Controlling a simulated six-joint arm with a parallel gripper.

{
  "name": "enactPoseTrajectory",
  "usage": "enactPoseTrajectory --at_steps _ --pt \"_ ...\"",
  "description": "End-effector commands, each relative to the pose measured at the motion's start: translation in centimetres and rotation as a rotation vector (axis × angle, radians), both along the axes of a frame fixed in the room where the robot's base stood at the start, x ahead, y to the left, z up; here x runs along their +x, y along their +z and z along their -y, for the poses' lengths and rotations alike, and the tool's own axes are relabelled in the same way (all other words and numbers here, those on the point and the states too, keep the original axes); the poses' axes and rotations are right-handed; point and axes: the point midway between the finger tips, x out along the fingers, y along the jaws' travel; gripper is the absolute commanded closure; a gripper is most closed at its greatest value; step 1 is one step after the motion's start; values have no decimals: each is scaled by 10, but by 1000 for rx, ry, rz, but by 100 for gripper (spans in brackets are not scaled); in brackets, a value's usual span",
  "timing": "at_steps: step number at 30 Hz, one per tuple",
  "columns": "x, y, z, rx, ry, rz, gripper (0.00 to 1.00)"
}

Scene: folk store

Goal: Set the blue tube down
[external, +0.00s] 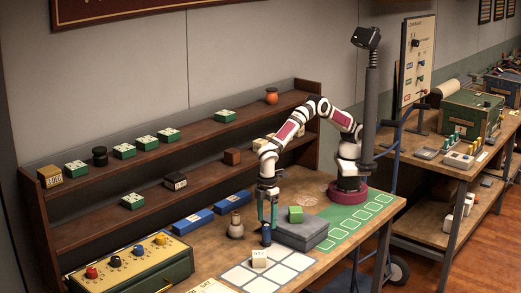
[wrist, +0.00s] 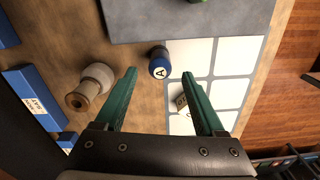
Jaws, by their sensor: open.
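The blue tube (external: 266,235) stands upright on the table, close to the front left of the grey box. In the wrist view the tube (wrist: 159,63) shows a pale round top marked A, near the corner of the white grid. My gripper (external: 267,222) is open, pointing down just over the tube. In the wrist view its green fingers (wrist: 159,73) are spread wide, with the tube between and just beyond the tips. I cannot tell whether either finger touches it.
The grey box (external: 302,236) carries a green block (external: 295,214). A beige flask (external: 236,226) stands left of the tube. A pale labelled cube (external: 259,258) sits on the white grid (external: 287,272). Blue boxes (external: 194,221) and a button panel (external: 135,262) lie further left.

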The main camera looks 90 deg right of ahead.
Motion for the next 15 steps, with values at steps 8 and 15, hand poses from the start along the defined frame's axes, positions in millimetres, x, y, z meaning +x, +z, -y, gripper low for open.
enactPoseTrajectory --at_steps 8,15 --pt "0 42 0 0 0 1 29" --pt "2 79 49 12 -119 -10 29"
